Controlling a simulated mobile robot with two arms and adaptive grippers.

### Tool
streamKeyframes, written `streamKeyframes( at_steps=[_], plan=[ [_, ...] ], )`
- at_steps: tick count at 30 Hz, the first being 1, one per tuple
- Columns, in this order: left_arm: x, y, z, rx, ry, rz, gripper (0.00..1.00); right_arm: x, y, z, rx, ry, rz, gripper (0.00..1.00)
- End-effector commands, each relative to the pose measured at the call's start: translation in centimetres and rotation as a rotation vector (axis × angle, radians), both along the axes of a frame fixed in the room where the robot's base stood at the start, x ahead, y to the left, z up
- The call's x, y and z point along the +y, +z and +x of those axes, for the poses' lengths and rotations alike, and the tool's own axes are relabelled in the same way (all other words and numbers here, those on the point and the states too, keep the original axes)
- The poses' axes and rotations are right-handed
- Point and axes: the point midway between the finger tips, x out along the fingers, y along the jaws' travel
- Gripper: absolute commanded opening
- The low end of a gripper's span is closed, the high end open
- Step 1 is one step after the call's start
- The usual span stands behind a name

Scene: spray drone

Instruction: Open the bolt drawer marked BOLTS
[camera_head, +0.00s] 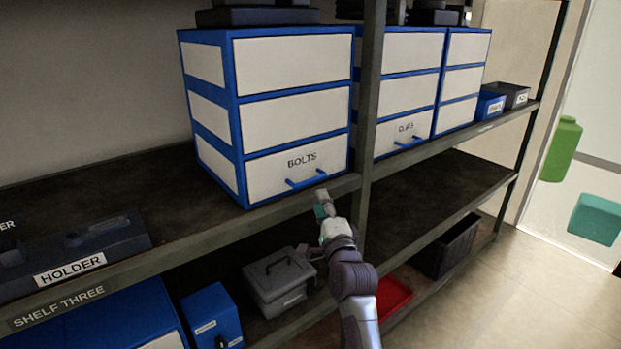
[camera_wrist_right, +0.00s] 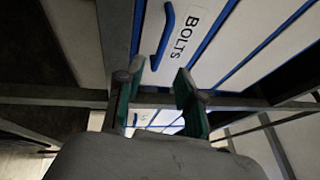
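The drawer marked BOLTS (camera_head: 275,172) is the lowest of three in a blue and white cabinet (camera_head: 210,95) on the shelf. It looks shut, flush with the drawers above. Its blue handle (camera_head: 306,179) is free. In the right wrist view, the label BOLTS (camera_wrist_right: 189,35) and the handle (camera_wrist_right: 164,32) lie beyond the fingertips. My right gripper (camera_head: 322,199) is just below and right of the handle, at the shelf edge, apart from it. In the wrist view, its green-padded fingers (camera_wrist_right: 158,85) are spread with nothing between them. My left gripper is not in view.
A shelf post (camera_head: 370,95) stands right of the cabinet, near my right arm. A similar cabinet marked CLIPS (camera_head: 405,128) is beyond it. A black box marked HOLDER (camera_head: 72,264) sits left. A grey case (camera_head: 279,277) and red tray (camera_head: 393,296) lie below.

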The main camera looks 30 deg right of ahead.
Motion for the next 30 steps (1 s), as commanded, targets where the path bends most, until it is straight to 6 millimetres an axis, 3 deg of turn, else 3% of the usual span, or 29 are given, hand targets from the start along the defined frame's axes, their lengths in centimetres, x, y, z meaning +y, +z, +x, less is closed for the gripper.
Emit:
streamKeyframes(
  at_steps=[6,12,18,26,30],
  plan=[
    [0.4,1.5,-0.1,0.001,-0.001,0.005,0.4,-1.6,1.2,4.6,0.001,0.0,-0.002,0.37],
    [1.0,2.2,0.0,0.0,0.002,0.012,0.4,-2.4,1.6,7.4,0.0,0.0,-0.001,0.37],
    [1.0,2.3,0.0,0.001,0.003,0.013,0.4,-2.8,1.7,8.5,0.0,0.0,-0.001,0.37],
    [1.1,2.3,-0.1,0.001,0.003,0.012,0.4,-2.9,1.6,8.6,0.0,0.0,-0.001,0.37],
    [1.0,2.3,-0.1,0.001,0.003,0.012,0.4,-2.8,1.6,8.6,0.0,0.0,-0.001,0.17]
  ],
)
